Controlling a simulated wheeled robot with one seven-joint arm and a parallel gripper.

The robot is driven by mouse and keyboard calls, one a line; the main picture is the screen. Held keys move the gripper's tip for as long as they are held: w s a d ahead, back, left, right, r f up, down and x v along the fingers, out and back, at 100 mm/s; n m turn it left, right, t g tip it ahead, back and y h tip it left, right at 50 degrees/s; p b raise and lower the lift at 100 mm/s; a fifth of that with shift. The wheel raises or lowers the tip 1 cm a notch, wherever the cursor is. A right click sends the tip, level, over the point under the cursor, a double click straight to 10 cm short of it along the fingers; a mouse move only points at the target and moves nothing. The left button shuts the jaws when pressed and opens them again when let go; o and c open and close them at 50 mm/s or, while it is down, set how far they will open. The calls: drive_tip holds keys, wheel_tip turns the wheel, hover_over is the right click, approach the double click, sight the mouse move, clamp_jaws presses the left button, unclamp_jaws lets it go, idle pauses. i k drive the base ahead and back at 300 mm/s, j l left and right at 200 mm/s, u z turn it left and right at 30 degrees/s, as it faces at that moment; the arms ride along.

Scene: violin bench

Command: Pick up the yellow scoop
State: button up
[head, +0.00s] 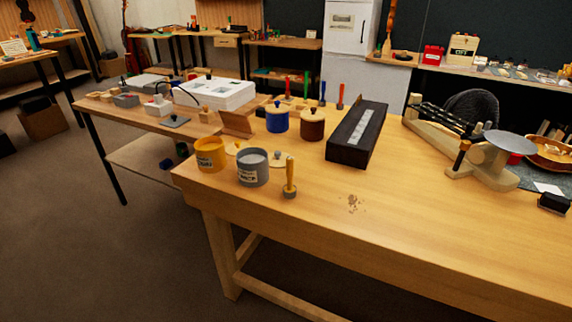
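An upright yellow handle with a grey lower end (290,178) stands on the wooden bench (400,220) near its front left edge. It looks like the yellow scoop, but its lower end is too small to make out clearly. It stands just right of a grey labelled pot (252,168), with a narrow gap between them. My gripper is not in view.
A yellow pot (210,154) stands left of the grey one. Lidded blue (277,117) and dark red (313,124) pots stand behind. A long black box (357,136) lies right of them. The bench front right of the handle is mostly clear.

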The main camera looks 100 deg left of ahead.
sight(288, 191)
drive_tip(key=u, duration=2.35)
